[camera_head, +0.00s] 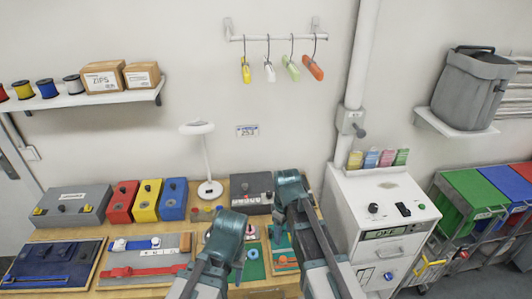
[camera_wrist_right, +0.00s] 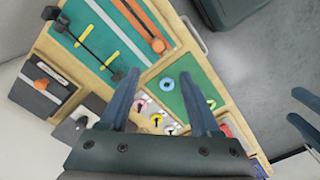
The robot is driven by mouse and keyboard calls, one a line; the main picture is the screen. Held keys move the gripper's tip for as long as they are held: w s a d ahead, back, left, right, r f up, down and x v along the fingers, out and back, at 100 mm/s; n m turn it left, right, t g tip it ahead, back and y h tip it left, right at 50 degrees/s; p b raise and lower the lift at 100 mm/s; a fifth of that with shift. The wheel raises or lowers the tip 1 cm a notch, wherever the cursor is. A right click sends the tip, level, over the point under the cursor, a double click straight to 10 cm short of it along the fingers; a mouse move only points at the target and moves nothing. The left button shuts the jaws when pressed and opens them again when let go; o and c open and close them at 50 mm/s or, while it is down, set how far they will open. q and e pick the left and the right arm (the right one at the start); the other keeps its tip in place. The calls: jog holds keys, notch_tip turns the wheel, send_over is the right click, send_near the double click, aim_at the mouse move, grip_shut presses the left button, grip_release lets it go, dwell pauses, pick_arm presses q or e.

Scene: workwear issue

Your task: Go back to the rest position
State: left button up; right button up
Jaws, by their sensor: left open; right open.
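My right gripper (camera_wrist_right: 159,75) is open in the right wrist view, its two dark fingers apart with nothing between them. It hangs over the wooden-edged bench, above a green mat (camera_wrist_right: 191,102) and small coloured rings. Two finger tips at the right edge of that view look like my left gripper (camera_wrist_right: 293,105), apart and empty over the floor.
The bench (camera_head: 100,250) holds red, yellow and blue boxes, a lamp (camera_head: 205,160) and tool trays. A white cabinet (camera_head: 375,205) stands right of my arms. A shelf (camera_head: 90,98) and a rail (camera_head: 275,38) with hanging tags are on the wall. Coloured bins (camera_head: 465,198) stand far right.

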pick_arm(q)
notch_tip(320, 180, down, 6)
jog(key=b, duration=0.6)
jog(key=shift+f, duration=0.25)
pick_arm(e)
jog(key=s+a+f+m, duration=0.2)
jog(key=s+f, duration=0.1)
jog(key=s, duration=0.4)
jog(key=s+a+f+m+h, duration=0.1)
jog(key=s+a+f+m, duration=0.2)
jog(key=s, duration=0.4)
jog(key=shift+f+m, duration=0.2)
jog(key=shift+m, duration=0.1)
jog(key=shift+s+a, duration=0.1)
